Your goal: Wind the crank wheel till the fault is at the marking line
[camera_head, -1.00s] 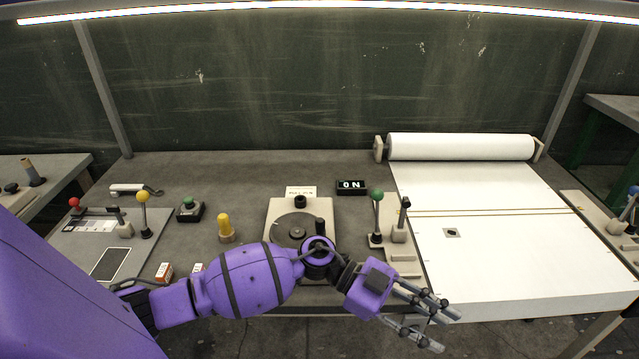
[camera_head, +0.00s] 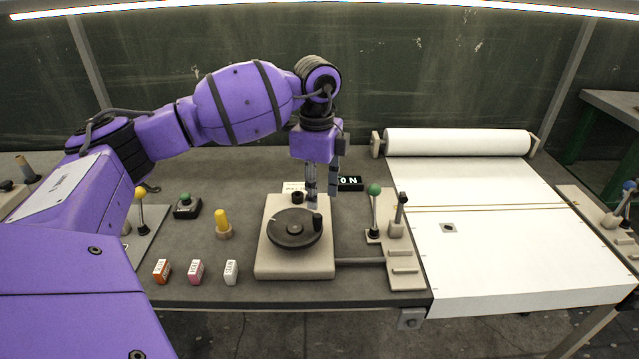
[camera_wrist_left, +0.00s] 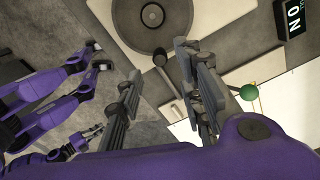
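The crank wheel (camera_head: 285,235) is a dark disc on a beige base (camera_head: 293,270). Its upright dark handle (camera_head: 319,222) stands at the right of the rim. My left gripper (camera_head: 322,200) points down behind and above the handle, open and empty. In the left wrist view, the handle (camera_wrist_left: 160,58) lies beyond the spread fingers (camera_wrist_left: 160,93), apart from them. The fault (camera_head: 448,228) is a small dark-centred patch on the white cloth (camera_head: 520,250). It lies in front of the thin brown marking line (camera_head: 490,207). My right gripper is absent from the head view; purple parts of mine show in the wrist view.
A green-knobbed lever (camera_head: 374,189) and a black-knobbed lever (camera_head: 402,198) stand right of the wheel. A display (camera_head: 350,184) reads ON. A yellow peg (camera_head: 222,223) and three small boxes (camera_head: 196,271) are on the left. A white roll (camera_head: 458,142) lies behind the cloth.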

